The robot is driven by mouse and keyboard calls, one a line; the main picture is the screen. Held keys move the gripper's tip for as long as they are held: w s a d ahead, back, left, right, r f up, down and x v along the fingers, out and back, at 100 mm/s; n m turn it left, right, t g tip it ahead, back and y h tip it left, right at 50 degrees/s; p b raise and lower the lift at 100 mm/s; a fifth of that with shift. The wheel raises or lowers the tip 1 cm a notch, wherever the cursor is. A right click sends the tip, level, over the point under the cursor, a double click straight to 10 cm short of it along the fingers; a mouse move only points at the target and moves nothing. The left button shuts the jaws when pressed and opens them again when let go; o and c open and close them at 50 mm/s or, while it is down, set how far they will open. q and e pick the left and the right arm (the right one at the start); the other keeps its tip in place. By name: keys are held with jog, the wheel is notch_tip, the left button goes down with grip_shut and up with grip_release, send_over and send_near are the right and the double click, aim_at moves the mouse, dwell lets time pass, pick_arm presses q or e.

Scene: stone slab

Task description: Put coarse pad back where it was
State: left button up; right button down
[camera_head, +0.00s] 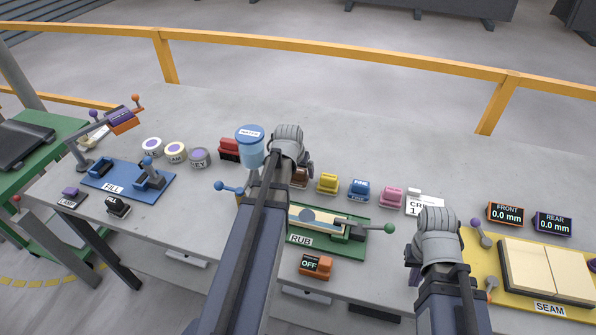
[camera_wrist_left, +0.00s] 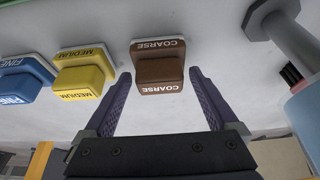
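The brown coarse pad (camera_wrist_left: 158,72) has a block-shaped grip and rests on the grey slab in the left wrist view. In the head view the coarse pad (camera_head: 300,179) is mostly hidden behind my left wrist. My left gripper (camera_wrist_left: 160,92) is open, its purple fingers on either side of the pad's grip with a narrow gap at each side. My left gripper (camera_head: 290,160) also shows in the head view, its fingers hidden. My right gripper (camera_head: 420,262) is over the front of the bench, left of the seam board; its fingers are mostly hidden.
Yellow medium pad (camera_head: 328,184), blue fine pad (camera_head: 359,190) and a pink pad (camera_head: 392,197) stand in a row to the right. A blue-lidded container (camera_head: 250,147) and red block (camera_head: 230,148) are to the left. The green rub station (camera_head: 355,243) lies in front.

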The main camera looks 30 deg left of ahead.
pick_arm(q)
jog(key=shift+r, duration=0.1)
pick_arm(e)
jog(key=shift+r, duration=0.1)
pick_arm(q)
jog(key=shift+r, duration=0.15)
pick_arm(e)
jog(key=shift+r, duration=0.15)
pick_arm(q)
jog(key=p+v, duration=1.1)
jog(key=shift+s+r, duration=0.2)
jog(key=shift+r, duration=0.2)
pick_arm(e)
notch_tip(320, 180, up, 11)
pick_arm(q)
jog(key=s+d+m+g, duration=0.2)
jog(key=s+d, duration=0.4)
jog(key=d, duration=0.8)
jog(key=s+d+f+m+g, duration=0.1)
jog(key=s+d+m, duration=0.3)
jog(key=d, duration=1.1)
jog(key=shift+s+d+f+m+g, duration=0.2)
jog(key=shift+s+f+m+g, duration=0.1)
jog(key=shift+s+g, duration=0.65)
